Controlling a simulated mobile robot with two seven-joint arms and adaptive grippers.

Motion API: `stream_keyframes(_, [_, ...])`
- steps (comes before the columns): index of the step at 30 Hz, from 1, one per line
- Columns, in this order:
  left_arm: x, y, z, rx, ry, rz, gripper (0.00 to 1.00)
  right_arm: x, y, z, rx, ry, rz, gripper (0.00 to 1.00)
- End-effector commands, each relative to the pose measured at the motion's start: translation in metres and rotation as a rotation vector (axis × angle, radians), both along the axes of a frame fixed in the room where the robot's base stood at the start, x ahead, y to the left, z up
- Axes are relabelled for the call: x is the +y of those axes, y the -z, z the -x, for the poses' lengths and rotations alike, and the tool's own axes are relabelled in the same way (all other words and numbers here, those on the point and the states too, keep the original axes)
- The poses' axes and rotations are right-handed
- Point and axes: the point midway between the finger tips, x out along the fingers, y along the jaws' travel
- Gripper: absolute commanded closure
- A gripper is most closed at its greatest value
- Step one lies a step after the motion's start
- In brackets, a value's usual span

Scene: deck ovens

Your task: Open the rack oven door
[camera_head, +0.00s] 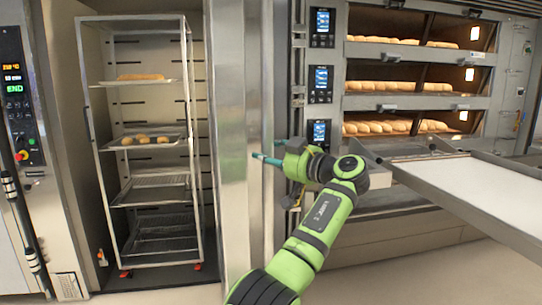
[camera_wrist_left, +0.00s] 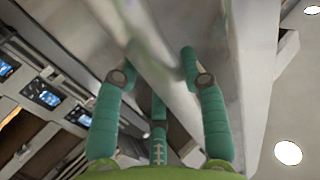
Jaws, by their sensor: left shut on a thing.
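The rack oven door (camera_head: 234,130) is a tall steel panel in the middle of the head view. It stands open to the right of the oven's opening, and the inside of the oven shows. My left gripper (camera_head: 268,159) is at the right part of this door at mid height, its teal fingers pointing left. In the left wrist view its fingers (camera_wrist_left: 155,75) lie on both sides of a grey steel piece of the door (camera_wrist_left: 160,25), shut on it. Whether this piece is a handle or the door's edge is unclear. My right gripper is in neither view.
A wheeled rack (camera_head: 200,235) with trays of bread stands inside the oven. A control panel (camera_head: 14,90) is at the far left. Deck ovens (camera_head: 400,102) with loaves stand at the right, with a pale loader table (camera_head: 490,190) in front. Floor is bare at bottom right.

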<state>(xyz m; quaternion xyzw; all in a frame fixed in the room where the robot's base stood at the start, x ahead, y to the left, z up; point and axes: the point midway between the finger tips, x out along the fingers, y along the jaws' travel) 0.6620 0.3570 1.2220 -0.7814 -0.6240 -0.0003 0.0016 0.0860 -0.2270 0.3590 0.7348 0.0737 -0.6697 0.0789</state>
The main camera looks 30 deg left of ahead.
Motion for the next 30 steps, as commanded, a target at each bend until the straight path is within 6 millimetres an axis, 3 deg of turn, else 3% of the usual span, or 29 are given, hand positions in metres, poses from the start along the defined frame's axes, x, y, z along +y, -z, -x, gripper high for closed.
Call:
stream_keyframes(15, [0.003,-0.006,0.0,-0.008,0.003,-0.006,1.0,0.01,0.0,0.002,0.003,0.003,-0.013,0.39])
stream_keyframes(16, [0.003,-0.006,0.0,-0.008,0.003,-0.006,0.55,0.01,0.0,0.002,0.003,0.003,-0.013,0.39])
stream_keyframes(18, [0.003,-0.006,0.0,-0.008,0.003,-0.006,0.33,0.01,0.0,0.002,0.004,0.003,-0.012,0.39])
stream_keyframes(30, [-0.003,-0.001,0.0,-0.001,0.004,-0.002,0.33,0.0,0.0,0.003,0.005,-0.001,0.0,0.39])
